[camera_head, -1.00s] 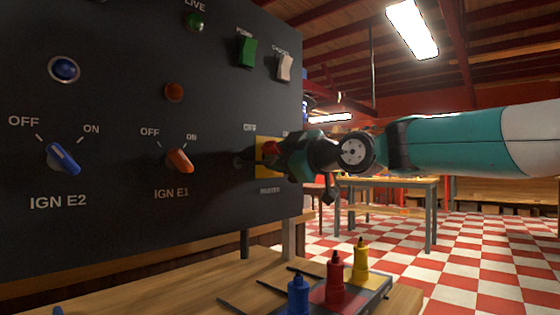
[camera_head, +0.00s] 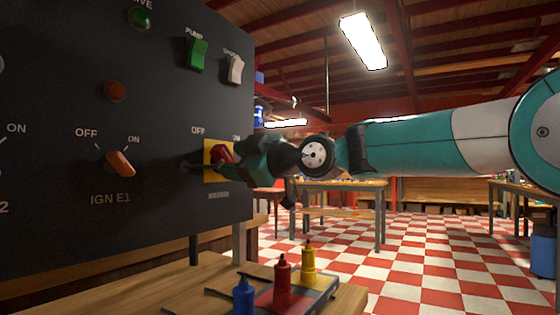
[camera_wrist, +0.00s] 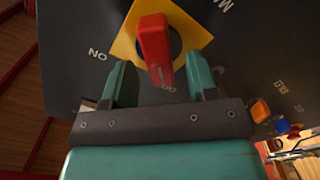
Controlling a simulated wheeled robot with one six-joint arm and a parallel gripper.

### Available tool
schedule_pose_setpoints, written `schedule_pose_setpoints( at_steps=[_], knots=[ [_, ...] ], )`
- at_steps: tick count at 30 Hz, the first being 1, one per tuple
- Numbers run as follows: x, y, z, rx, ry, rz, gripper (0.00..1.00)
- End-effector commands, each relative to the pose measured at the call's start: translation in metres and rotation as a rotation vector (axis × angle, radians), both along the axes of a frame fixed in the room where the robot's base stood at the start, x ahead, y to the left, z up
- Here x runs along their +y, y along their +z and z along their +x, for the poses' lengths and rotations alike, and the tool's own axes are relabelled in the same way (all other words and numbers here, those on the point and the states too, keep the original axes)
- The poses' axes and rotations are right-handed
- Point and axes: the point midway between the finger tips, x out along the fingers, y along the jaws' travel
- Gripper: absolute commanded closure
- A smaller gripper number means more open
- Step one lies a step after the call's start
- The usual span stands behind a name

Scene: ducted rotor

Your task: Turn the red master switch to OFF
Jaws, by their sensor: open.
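The red master switch (camera_head: 221,152) sits on a yellow plate (camera_head: 210,175) at the panel's right edge, under OFF and ON labels. My gripper (camera_head: 207,160) is at it, hiding part of the switch and the ON label. In the wrist view, the red handle (camera_wrist: 155,45) stands between the two open fingers of my gripper (camera_wrist: 161,78), with visible gaps on both sides. The handle's lower end points toward a partly hidden label. The ON label (camera_wrist: 97,55) shows upside down at left. I cannot tell for sure which label the handle points at.
The dark panel (camera_head: 60,190) also holds an orange IGN E1 knob (camera_head: 120,163), a green pump switch (camera_head: 198,55) and a white switch (camera_head: 235,69). The checkered floor at right is open.

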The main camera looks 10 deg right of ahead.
Motion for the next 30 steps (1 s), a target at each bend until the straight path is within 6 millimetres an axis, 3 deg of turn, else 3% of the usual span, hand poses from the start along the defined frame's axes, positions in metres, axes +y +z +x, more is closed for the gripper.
schedule_pose_setpoints(
  at_steps=[9,15,21,30],
  knots=[
    [-0.066,0.001,-0.05,-0.001,-0.005,0.0,0.47],
    [-0.098,0.0,-0.077,0.0,-0.003,0.0,0.47],
    [-0.115,0.0,-0.091,0.001,0.001,0.0,0.47],
    [-0.118,0.0,-0.094,0.0,0.002,-0.001,0.47]
  ],
)
